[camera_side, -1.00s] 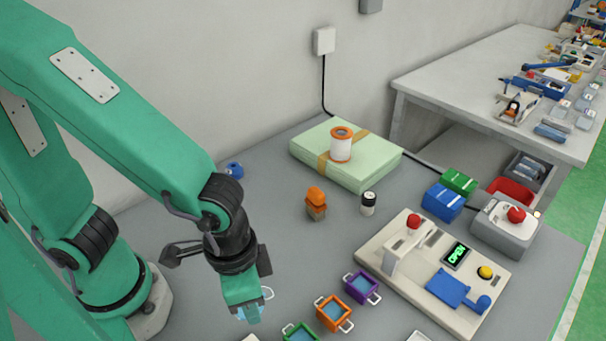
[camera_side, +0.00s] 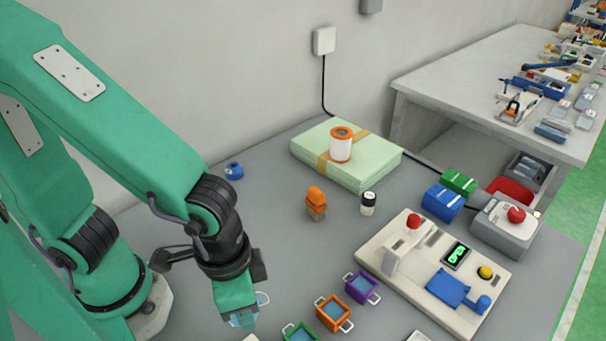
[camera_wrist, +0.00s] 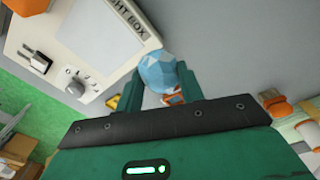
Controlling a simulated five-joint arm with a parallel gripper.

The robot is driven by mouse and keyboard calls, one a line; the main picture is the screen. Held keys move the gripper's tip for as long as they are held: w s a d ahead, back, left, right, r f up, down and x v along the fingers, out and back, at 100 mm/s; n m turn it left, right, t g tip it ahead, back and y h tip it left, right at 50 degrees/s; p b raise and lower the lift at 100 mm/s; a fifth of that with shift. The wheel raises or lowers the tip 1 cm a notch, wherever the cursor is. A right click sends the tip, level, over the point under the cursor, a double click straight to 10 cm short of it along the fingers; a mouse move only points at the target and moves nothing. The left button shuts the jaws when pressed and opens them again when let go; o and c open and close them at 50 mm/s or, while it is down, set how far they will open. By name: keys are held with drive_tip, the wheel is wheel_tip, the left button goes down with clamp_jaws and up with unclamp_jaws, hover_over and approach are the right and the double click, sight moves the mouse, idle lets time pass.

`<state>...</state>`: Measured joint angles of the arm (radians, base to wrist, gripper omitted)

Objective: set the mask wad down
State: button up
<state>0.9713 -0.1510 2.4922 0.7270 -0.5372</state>
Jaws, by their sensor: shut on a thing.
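The mask wad (camera_wrist: 164,74) is a crumpled, faceted light blue lump. It sits between the two green fingers of my gripper (camera_wrist: 160,88) in the wrist view. In the side view my gripper (camera_side: 240,308) points down near the bottom edge, left of the small coloured trays. The pale blue wad (camera_side: 243,321) shows at its tips, with a thin white loop beside it. My gripper is shut on the wad. I cannot tell whether the wad touches anything below it.
Purple (camera_side: 361,287), orange (camera_side: 333,313) and green (camera_side: 300,334) trays stand right of my gripper. A beige press fixture (camera_side: 395,262) is farther right. In the wrist view a white light box (camera_wrist: 85,45) with a knob fills the upper left.

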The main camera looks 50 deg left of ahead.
drive_tip(key=shift+w+a+n, duration=0.35)
drive_tip(key=shift+w+n, duration=0.3)
drive_tip(key=shift+n, duration=0.05)
drive_tip(key=w+a+n, duration=1.2)
drive_tip(key=a+n, duration=0.2)
drive_tip(key=n, duration=0.3)
drive_tip(key=shift+w+a, duration=0.2)
drive_tip(key=shift+w, duration=0.05)
hover_over(250, 215)
drive_tip(key=shift+y, duration=0.3)
wheel_tip(250, 215, down, 7)
drive_tip(key=shift+r, duration=0.15)
drive_tip(key=shift+f, duration=2.05)
